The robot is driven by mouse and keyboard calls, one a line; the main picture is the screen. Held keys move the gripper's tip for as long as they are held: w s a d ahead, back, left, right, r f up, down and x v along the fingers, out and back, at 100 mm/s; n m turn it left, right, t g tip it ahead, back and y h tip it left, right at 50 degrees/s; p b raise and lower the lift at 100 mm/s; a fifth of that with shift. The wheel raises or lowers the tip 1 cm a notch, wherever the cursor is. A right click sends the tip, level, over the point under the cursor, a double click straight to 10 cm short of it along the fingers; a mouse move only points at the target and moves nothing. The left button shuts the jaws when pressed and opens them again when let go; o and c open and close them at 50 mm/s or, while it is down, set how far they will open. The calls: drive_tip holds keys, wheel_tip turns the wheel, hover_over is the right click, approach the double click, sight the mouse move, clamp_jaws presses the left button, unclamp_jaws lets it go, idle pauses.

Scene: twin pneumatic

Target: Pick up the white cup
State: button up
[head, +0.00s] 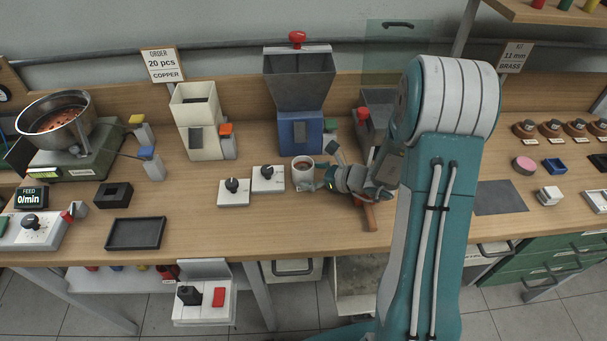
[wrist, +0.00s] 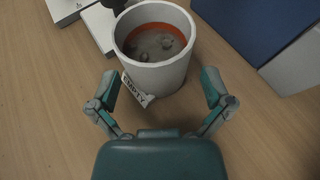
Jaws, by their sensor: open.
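The white cup (head: 302,171) stands upright on the wooden bench, in front of the blue hopper machine. In the wrist view the white cup (wrist: 155,78) has an orange-brown band inside its rim and a small label with dark lettering at its near side. My gripper (head: 318,179) is beside the cup, on its right in the head view. In the wrist view my gripper (wrist: 160,85) is open, with one finger to the left and one to the right of the cup's near side. No grip on the cup shows.
Two white knob boxes (head: 267,179) stand left of the cup. The blue hopper machine (head: 302,130) is close behind it. A brown-handled tool (head: 370,215) lies to the right. A dark tray (head: 136,233) lies at the left front. Bare bench lies in front of the cup.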

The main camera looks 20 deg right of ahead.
drive_tip(key=shift+x, duration=1.2)
drive_tip(key=c, duration=1.1)
drive_tip(key=shift+o, duration=0.2)
drive_tip(key=shift+r, duration=0.15)
